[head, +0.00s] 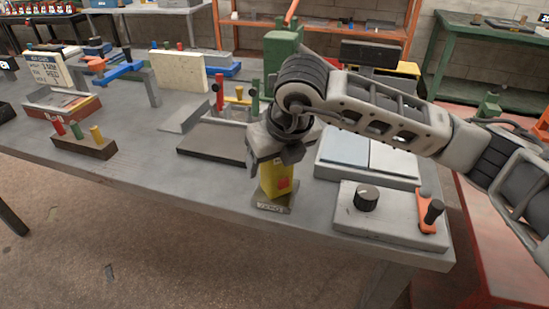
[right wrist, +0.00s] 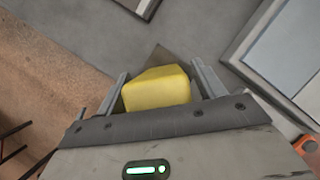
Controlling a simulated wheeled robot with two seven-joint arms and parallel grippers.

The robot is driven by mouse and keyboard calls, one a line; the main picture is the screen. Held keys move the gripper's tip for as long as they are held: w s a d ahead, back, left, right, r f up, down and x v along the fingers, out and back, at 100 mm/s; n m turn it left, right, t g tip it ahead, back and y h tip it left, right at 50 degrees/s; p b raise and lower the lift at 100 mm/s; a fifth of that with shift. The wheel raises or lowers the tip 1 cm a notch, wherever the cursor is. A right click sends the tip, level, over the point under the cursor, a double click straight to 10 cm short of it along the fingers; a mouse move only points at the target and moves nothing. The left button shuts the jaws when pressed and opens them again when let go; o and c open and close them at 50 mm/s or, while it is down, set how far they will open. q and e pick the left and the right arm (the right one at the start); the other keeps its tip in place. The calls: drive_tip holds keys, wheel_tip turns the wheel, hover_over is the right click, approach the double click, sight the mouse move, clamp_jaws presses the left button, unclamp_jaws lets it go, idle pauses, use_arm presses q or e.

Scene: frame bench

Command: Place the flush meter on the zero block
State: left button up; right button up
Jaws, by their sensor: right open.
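The yellow flush meter (head: 272,181), with a red patch on its side, stands upright on the small grey zero block (head: 270,207) near the table's front edge. The block's front is lettered. My right gripper (head: 277,158) is above and around the meter's top. In the right wrist view the yellow meter (right wrist: 157,89) sits between the two open fingers, with gaps at the sides. A grey corner of the zero block (right wrist: 160,57) shows beyond it. The meter's contact with the block is partly hidden in the wrist view. My left gripper does not show.
A grey control box (head: 385,222) with a black knob and an orange lever stands to the right. A flat two-toned panel (head: 368,160) lies behind it. The table's front edge (head: 190,195) is close.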

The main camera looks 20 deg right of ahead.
drive_tip(key=shift+s+r, duration=0.15)
drive_tip(key=shift+r, duration=0.35)
drive_tip(key=v, duration=1.1)
drive_tip(key=shift+b, duration=0.45)
